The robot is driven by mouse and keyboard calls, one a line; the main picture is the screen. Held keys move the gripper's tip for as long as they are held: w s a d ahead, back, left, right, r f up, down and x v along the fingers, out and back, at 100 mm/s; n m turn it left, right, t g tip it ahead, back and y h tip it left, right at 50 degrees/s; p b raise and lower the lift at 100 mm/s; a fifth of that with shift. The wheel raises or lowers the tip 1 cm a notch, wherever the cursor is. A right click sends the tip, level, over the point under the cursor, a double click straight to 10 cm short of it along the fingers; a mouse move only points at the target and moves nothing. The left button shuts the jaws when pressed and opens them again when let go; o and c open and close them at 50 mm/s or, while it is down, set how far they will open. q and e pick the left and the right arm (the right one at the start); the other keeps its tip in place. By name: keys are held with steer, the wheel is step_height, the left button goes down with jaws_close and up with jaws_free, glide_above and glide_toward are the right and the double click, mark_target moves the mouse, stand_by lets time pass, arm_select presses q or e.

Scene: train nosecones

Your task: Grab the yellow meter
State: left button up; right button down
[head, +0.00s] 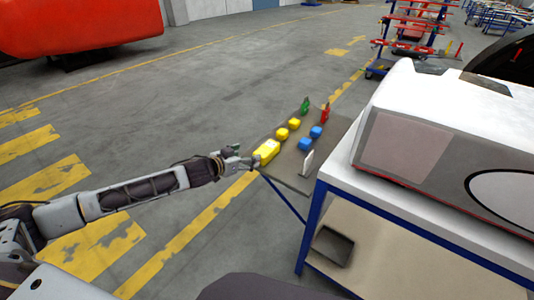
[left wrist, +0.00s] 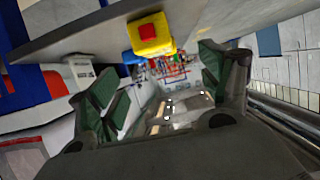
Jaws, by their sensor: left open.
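The yellow meter (head: 266,151) lies at the near left corner of a small grey table (head: 291,176). In the left wrist view a yellow block with a red top (left wrist: 151,34) appears at the table's edge, ahead of the fingers; I take it to be the meter but cannot be sure. My left gripper (head: 244,160) is just left of the meter in the head view, close to it. In the left wrist view its green-padded fingers (left wrist: 158,88) are spread wide with nothing between them. My right gripper is not in view.
Two smaller yellow blocks (head: 288,128), two blue blocks (head: 310,138), a green item (head: 305,106), a red item (head: 325,113) and an upright white card (head: 307,163) share the table. A blue-framed bench (head: 400,205) with a large white nosecone (head: 440,125) stands close right. Floor to the left is open.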

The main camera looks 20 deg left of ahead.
mark_target(267, 150)
arm_select(q)
steer(key=shift+w, duration=0.15)
steer(key=shift+x, duration=4.2)
steer(key=shift+d+f, duration=0.1)
steer(key=shift+f, duration=0.05)
steer(key=shift+d+x, duration=0.15)
steer(key=shift+x, duration=0.6)
steer(key=shift+d+x, duration=0.15)
steer(key=shift+x, duration=1.5)
steer(key=shift+f, duration=0.2)
steer(key=c, duration=1.1)
steer(key=shift+c, duration=0.2)
